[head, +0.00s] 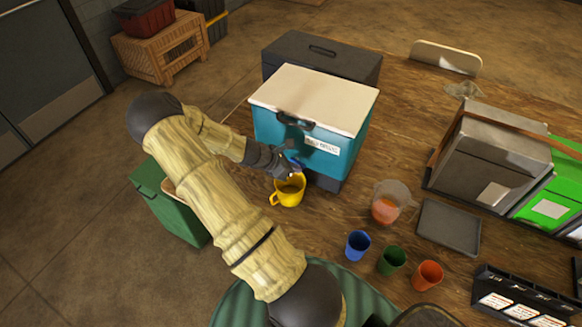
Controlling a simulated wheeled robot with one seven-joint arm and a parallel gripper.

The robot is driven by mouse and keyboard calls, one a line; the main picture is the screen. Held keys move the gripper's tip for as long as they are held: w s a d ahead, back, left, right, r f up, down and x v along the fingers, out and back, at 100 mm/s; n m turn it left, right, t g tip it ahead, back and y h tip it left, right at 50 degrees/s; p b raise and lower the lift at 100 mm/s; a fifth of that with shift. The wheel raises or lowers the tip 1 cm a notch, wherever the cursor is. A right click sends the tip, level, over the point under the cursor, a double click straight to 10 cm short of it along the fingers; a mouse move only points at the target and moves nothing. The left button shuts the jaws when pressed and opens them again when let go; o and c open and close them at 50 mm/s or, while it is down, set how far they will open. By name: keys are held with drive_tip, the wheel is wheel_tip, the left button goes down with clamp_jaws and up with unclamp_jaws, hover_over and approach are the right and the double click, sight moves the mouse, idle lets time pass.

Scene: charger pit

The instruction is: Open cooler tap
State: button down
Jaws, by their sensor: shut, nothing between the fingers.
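The cooler (349,160) is a teal box with a cream lid (318,97) and a dark latch, standing on a dark base on the wooden table. My gripper (294,170) is shut, close to the lower left of the cooler's front face. A small blue part shows at the fingertips, likely the tap (301,165); my gripper partly hides it, and I cannot tell its position or whether the fingers touch it. A yellow mug (289,192) stands upright just below my gripper, in front of the cooler.
A pitcher with orange liquid (388,204), a grey tray (448,226) and blue (357,246), green (391,261) and orange (427,275) cups stand to the right. A dark case (350,58) is behind the cooler. A green bin (170,202) is at left.

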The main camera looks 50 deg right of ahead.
drive_tip(key=shift+w, duration=0.45)
drive_tip(key=s+a+r+b, duration=0.1)
drive_tip(key=a+r, duration=0.6)
drive_tip(key=a, duration=0.4)
drive_tip(key=shift+s, duration=0.3)
idle(0.4)
